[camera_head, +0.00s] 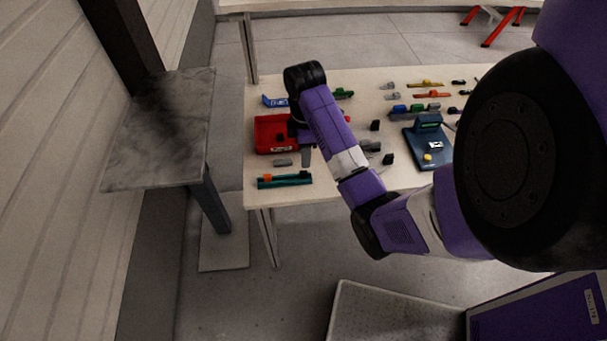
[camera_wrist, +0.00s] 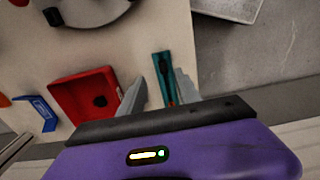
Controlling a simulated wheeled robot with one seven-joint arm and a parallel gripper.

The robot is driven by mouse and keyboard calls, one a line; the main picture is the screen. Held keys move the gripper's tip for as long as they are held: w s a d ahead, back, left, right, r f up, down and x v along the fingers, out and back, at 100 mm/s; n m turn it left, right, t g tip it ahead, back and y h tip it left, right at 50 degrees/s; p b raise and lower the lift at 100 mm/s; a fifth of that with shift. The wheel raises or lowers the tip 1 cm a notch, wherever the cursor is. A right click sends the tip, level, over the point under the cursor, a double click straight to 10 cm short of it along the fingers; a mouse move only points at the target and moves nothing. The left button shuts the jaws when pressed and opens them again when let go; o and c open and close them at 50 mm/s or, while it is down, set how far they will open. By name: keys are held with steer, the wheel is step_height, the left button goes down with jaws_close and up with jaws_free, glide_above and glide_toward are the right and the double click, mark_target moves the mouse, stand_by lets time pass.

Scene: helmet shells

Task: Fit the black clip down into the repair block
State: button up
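My gripper (camera_wrist: 160,76) is open in the wrist view, its two grey fingers apart with nothing held that I can see. In the head view, the purple arm hides most of it; one grey finger (camera_head: 306,157) shows beside the red block. This red block (camera_head: 266,129), perhaps the repair block, lies left of the fingers in the wrist view (camera_wrist: 72,92). It has a dark round spot; I cannot tell whether that is a hole or a part. Small black pieces (camera_head: 375,126) (camera_head: 388,158) stand on the table right of my arm; I cannot tell which is the clip.
A teal tool with orange (camera_head: 285,181) lies at the table's front left edge and shows beyond the fingers in the wrist view (camera_wrist: 164,75). A blue part (camera_head: 275,101) lies behind the red block. A dark blue device (camera_head: 428,150) and several coloured parts crowd the right side.

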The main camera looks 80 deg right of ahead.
mark_target(304, 172)
step_height(304, 172, down, 2)
steer(key=shift+f+b, duration=0.2)
steer(key=shift+b, duration=0.65)
steer(key=shift+a+f+p, duration=0.2)
steer(key=shift+f, duration=1.05)
steer(key=shift+a+f+p, duration=0.15)
steer(key=shift+f, duration=1.1)
jaws_close()
